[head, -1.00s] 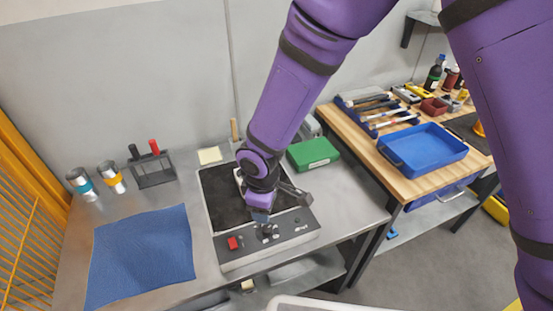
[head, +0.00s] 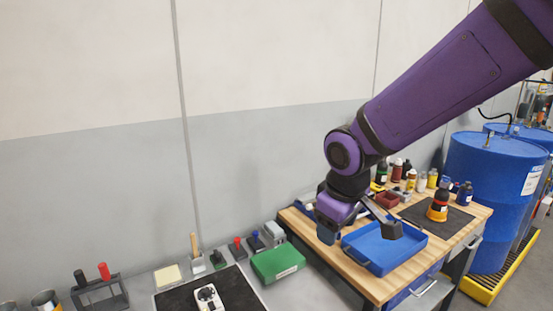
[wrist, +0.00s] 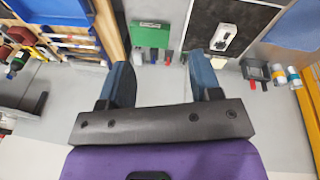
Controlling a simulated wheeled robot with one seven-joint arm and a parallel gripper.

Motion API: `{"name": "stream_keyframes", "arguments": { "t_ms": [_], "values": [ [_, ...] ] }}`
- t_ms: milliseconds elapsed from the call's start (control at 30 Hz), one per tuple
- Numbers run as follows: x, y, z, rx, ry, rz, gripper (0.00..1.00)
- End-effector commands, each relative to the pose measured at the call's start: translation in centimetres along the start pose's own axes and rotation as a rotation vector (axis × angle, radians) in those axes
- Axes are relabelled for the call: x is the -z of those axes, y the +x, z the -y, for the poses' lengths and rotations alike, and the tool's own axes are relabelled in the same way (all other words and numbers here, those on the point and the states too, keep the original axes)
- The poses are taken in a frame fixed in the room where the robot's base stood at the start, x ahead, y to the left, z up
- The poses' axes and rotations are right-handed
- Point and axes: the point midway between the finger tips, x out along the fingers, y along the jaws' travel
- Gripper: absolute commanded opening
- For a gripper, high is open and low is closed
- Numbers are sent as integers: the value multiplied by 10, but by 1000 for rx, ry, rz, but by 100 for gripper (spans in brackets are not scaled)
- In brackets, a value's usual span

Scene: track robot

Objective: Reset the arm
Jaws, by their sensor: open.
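My purple arm reaches in from the upper right of the head view. My gripper (head: 360,232) hangs in the air in front of the wooden bench and the blue tray (head: 362,262). In the wrist view my gripper (wrist: 163,80) shows two blue-tipped fingers spread wide apart with nothing between them. The green box (wrist: 150,36) lies beyond the fingers, apart from them. A small white device (head: 208,298) lies on the black mat (head: 240,288), clear of my gripper; it also shows in the wrist view (wrist: 223,37).
A rack with black and red handles (head: 100,292) stands at lower left. Several bottles (head: 405,172) and a black-and-orange item (head: 437,208) stand on the wooden bench (head: 465,230). Blue drums (head: 490,185) stand at right. The air before the wall is clear.

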Motion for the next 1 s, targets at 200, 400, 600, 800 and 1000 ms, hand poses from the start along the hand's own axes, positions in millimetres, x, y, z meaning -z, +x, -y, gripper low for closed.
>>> {"name": "stream_keyframes", "arguments": {
  "t_ms": [200, 400, 600, 800, 1000],
  "values": [
    [-55, -57, -36, -37, 209, -45, 58],
    [-109, -98, -52, -62, 391, -84, 58],
    [-163, -131, -53, -83, 566, -132, 58],
    [-206, -151, -44, -95, 708, -176, 58],
    [-224, -158, -36, -100, 774, -196, 58]
  ]
}}
